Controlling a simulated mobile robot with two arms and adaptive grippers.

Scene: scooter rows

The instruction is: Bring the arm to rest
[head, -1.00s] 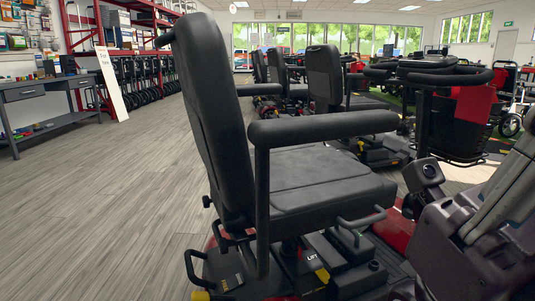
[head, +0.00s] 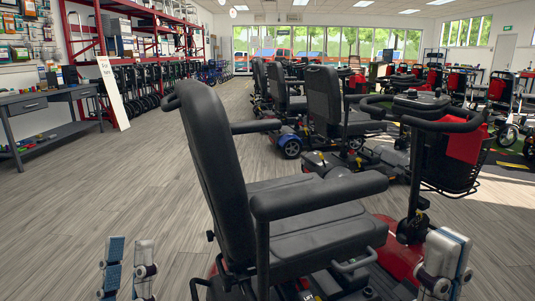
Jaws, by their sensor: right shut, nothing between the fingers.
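My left gripper (head: 128,262) is at the bottom left, pointing up, with a gap between its two fingers and nothing in it. It is over the floor, left of the nearest scooter's seat. My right gripper (head: 449,257) is at the lower right, shut and empty, with its fingers together. It is in front of the nearest scooter (head: 315,235), right of its black seat, and hides part of its red body. The frame's bottom edge cuts off both arms. I cannot tell whether the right gripper touches the scooter.
The scooter's armrest (head: 318,195) and its tiller with a black basket (head: 451,170) stand close to my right gripper. More scooters stand in a row behind. A grey workbench (head: 50,108) and a red rack (head: 150,40) stand at the left. The wooden floor (head: 130,185) at left is clear.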

